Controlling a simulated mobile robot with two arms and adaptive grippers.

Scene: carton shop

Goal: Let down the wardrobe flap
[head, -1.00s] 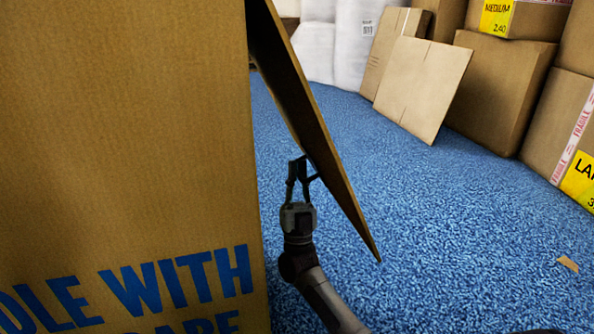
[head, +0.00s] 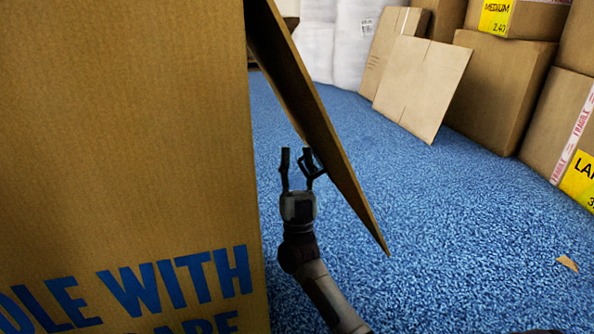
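The tall brown wardrobe carton (head: 125,140) with blue lettering fills the left of the head view. Its flap (head: 325,145) hangs out from the upper right edge of the carton and slopes down to the right, with its lower corner out over the floor. My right gripper (head: 297,160) is under the flap, between it and the carton side. Its fingers point up and stand apart with nothing between them. The right finger is close to the flap's underside; I cannot tell if it touches. My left gripper is not in view.
Flat cardboard sheets (head: 422,88) lean against stacked cartons (head: 500,88) at the back right. White wrapped goods (head: 345,40) stand behind. The blue carpet (head: 450,230) is mostly clear, with a small cardboard scrap (head: 567,263) at the right.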

